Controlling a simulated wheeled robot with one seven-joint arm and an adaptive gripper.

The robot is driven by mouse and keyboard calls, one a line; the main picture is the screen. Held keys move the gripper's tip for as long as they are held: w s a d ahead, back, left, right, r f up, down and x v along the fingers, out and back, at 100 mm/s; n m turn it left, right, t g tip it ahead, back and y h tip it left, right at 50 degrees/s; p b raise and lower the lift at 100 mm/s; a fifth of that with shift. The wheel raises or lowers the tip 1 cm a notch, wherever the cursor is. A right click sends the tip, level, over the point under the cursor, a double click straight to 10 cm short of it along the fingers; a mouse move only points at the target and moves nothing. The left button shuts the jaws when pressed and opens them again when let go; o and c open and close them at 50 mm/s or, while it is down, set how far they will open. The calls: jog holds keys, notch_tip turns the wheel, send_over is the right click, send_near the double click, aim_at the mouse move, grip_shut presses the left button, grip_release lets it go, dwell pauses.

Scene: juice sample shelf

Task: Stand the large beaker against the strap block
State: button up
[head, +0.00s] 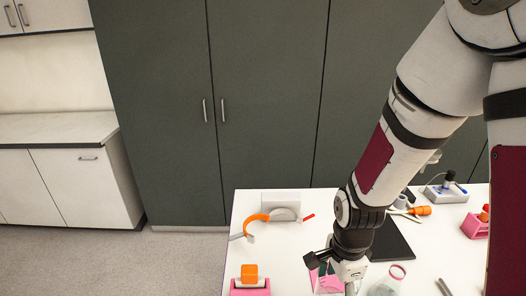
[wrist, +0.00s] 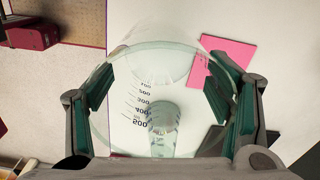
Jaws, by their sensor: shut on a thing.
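The large beaker (wrist: 150,70) is clear glass with printed marks up to 500. In the wrist view it sits between the two fingers of my gripper (wrist: 162,105), which is shut on it. I look down through its open rim. In the head view my gripper (head: 350,284) is at the bottom edge, and I cannot clearly make out the held beaker there. A white block (head: 282,200) stands at the back left of the table, with an orange and grey curved band (head: 258,218) in front. I cannot be sure that this is the strap block.
A pink sheet (wrist: 228,56) lies beside the beaker. A glass vessel with a pink rim (head: 397,271) stands right of my gripper. A pink holder with an orange roll (head: 250,284) is at the front left. A black mat (head: 390,242) lies behind my gripper. The left-centre table is clear.

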jog(key=w+d+f+n, duration=0.1)
jog(key=w+d+n, duration=0.1)
jog(key=w+n, duration=1.4)
jog(key=shift+w+d+f+b, duration=0.15)
jog(key=shift+w+f+b, duration=0.15)
jog(key=shift+w, duration=2.85)
jog(key=shift+r, duration=0.1)
